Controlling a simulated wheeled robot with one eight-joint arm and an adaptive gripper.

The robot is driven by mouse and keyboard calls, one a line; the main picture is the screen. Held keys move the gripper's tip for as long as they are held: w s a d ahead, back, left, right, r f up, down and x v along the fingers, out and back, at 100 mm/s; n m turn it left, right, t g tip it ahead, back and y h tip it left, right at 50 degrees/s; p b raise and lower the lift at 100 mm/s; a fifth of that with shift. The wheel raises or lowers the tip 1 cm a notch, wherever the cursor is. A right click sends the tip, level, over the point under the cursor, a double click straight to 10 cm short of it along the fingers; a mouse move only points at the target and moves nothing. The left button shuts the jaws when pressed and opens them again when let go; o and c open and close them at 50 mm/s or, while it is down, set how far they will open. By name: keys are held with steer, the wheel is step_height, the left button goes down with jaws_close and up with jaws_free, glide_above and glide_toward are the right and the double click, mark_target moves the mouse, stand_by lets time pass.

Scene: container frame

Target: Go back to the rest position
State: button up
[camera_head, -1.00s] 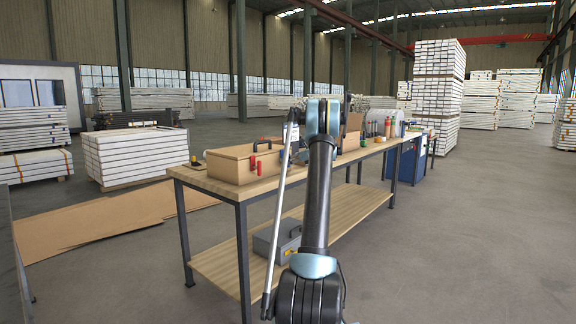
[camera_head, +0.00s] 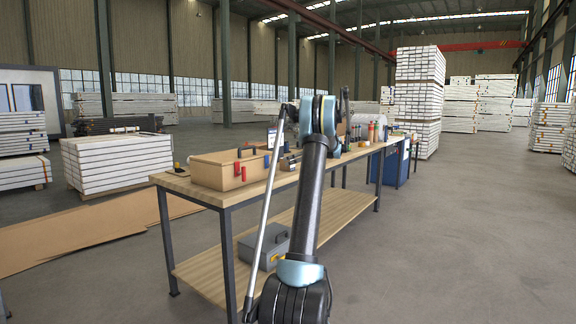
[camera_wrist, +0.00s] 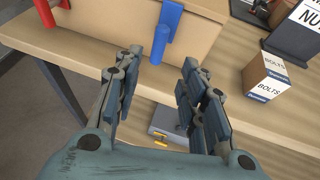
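My gripper (camera_wrist: 176,62) is open and empty in the wrist view, its two dark fingers apart in front of the workbench (camera_wrist: 85,58). Below and between them a grey toolbox (camera_wrist: 168,121) shows on the lower shelf. In the head view my arm rises from the bottom middle, bent at the elbow, in front of the workbench (camera_head: 193,189). The gripper is mostly hidden behind the arm there.
A cardboard-coloured box (camera_head: 213,172) with red and blue handles stands on the bench. A small bolts box (camera_wrist: 266,76) is right of the fingers. Bottles (camera_head: 371,131) stand farther back. The floor right of the bench (camera_head: 470,240) is clear.

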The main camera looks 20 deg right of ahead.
stand_by(0.3)
steer(key=s+a+r+n+g+h, duration=0.25)
steer(key=s+a+n, duration=0.45)
steer(key=s+a, duration=0.8)
steer(key=s+a+f+n+g+h, duration=0.25)
steer(key=s+a+n, duration=0.55)
steer(key=s, duration=0.9)
steer(key=s+a+f+n+g+h, duration=0.1)
steer(key=s+a+f+n, duration=0.2)
steer(key=s, duration=0.6)
steer(key=s+a+f+n+g+h, duration=0.1)
steer(key=s+a+f+n, duration=0.15)
steer(key=s+f, duration=0.45)
steer(key=s+d+f+n+h, duration=0.1)
steer(key=s+f+n, duration=0.2)
steer(key=s+f, duration=0.2)
steer(key=s+d+f+n+h, duration=0.1)
steer(key=s+f, duration=0.5)
steer(key=s, duration=0.6)
steer(key=shift+s+d+n+h, duration=0.15)
steer(key=shift+n+h, duration=0.45)
steer(key=shift+n, duration=0.55)
